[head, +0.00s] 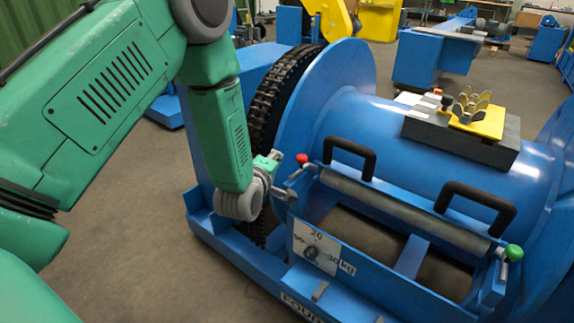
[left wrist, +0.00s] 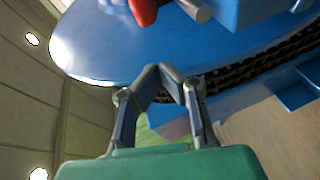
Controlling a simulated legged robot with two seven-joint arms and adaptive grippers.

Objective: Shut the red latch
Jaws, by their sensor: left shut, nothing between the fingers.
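The red latch (head: 302,159) is a red knob on a short metal lever at the left end of the grey roller bar on the blue machine. Its red knob also shows at the top edge of the left wrist view (left wrist: 144,10), beside a grey rod end. My left gripper (head: 290,194) is shut and empty, just below and left of the red knob. In the left wrist view my closed fingertips (left wrist: 170,72) point at the blue disc, with a gap between them and the knob. My right gripper is in neither view.
A green latch (head: 513,253) sits at the bar's right end. Two black handles (head: 349,155) stand above the roller bar (head: 400,212). A blue drum with a large disc (head: 330,85) and a black chain (head: 268,105) lie close behind my gripper. A weight sign (head: 316,248) hangs in front.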

